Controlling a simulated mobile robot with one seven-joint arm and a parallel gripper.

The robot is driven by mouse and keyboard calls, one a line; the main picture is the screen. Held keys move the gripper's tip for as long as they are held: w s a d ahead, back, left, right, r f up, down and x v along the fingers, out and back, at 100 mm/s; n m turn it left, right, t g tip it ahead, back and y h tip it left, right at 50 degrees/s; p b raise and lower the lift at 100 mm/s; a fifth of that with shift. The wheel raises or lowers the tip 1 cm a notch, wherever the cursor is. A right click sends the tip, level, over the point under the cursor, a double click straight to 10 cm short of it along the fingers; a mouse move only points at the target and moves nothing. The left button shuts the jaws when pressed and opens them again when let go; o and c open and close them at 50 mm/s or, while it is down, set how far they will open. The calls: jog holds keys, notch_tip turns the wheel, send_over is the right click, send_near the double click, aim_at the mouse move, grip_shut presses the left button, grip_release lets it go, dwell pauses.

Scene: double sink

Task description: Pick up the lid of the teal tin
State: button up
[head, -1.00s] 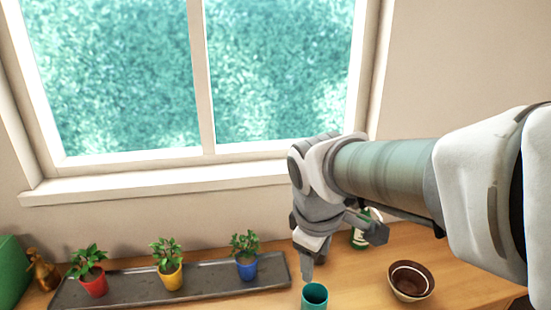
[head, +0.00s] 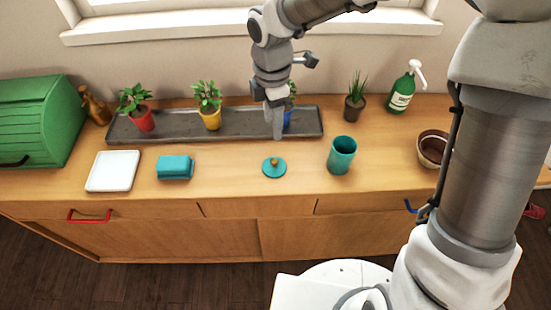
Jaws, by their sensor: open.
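The teal lid (head: 269,170) lies flat on the wooden counter, with a small golden-brown knob on top. The open teal tin (head: 342,156) stands upright to the right of the lid, apart from it. My gripper (head: 278,135) is open and empty, pointing down behind the lid in the picture, in front of the tray and the blue pot. It does not touch the lid. Only one finger shows clearly; the other is hidden or hard to make out.
A dark tray (head: 245,123) holds potted plants at the back. Left of the lid lie a teal block (head: 175,168) and a white plate (head: 114,171); a green bread box (head: 40,122) stands far left. Right are a brown bowl (head: 432,148), a small plant (head: 355,101) and a green bottle (head: 402,92).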

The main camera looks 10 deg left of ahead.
send_over(274, 161)
jog(key=f, duration=0.5)
jog(key=f+b, duration=0.1)
jog(key=f, duration=0.2)
jog(key=shift+w+a+f, duration=0.15)
jog(key=shift+w+f, duration=0.15)
jog(key=f, duration=0.4)
jog(key=shift+s, duration=0.3)
jog(key=shift+f, duration=0.65)
grip_shut()
